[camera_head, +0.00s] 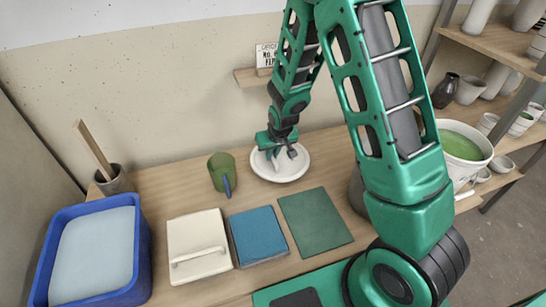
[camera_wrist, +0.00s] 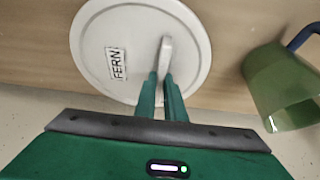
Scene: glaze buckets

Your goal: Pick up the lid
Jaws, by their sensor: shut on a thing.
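The lid (camera_wrist: 95,27) is a round white disc with a raised bar handle (camera_wrist: 165,55) and a label reading FERN. In the head view the lid (camera_head: 287,174) is at the back of the wooden table, under my gripper (camera_head: 282,155). In the wrist view my gripper (camera_wrist: 161,85) has its two green fingers close together on the handle, and it is shut on the lid. I cannot tell whether the lid touches the table. The fingers hide part of the handle.
A green cup (camera_head: 220,172) with a blue handle stands left of the lid. A blue tub (camera_head: 143,262), a cream block with a handle (camera_head: 197,232), a blue pad (camera_head: 258,235) and a green mat (camera_head: 315,220) line the front. A white bucket (camera_head: 484,150) of green glaze stands at the right.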

